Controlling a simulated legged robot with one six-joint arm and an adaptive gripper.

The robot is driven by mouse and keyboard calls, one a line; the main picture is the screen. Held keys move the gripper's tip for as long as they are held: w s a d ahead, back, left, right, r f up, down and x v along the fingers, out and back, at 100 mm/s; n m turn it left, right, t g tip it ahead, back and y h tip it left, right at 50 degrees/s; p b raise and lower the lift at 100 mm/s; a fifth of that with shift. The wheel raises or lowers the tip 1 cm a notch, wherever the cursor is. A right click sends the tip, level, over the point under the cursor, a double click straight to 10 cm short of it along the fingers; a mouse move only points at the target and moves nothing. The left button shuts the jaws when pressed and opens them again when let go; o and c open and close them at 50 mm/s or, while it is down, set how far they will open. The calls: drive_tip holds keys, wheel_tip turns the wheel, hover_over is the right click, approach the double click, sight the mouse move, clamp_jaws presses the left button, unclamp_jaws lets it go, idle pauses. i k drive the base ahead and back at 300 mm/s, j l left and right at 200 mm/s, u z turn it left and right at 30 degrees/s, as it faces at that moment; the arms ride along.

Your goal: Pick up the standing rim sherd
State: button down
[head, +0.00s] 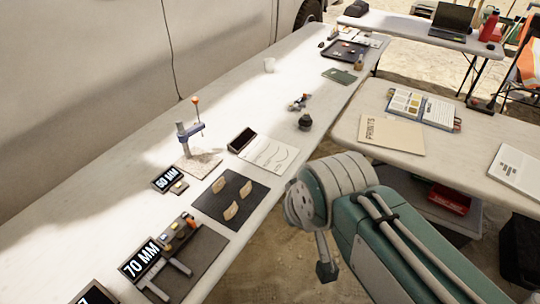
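Three tan sherds lie or stand on a dark mat (208,212) on the long white table. One sherd (219,184) is at the mat's upper left, one (246,189) at the upper right and one (231,211) nearer the front edge. They are small in this view, and I cannot tell for sure which is the standing rim sherd. My arm is at the lower right, beyond the table's right edge and apart from the mat. I cannot make out gripper fingers in this view.
A clamp stand (186,140), an open sketchbook (266,153) and a dark case (241,138) are behind the mat. A "60 MM" display (164,180) is to its left. A "70 MM" display (140,259) and a tool tray (205,256) are in front. A second table (465,160) stands right.

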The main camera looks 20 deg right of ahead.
sight(244, 191)
drive_tip(key=i+l+u, duration=0.45)
drive_tip(key=l, duration=0.15)
drive_tip(key=l+u, duration=0.25)
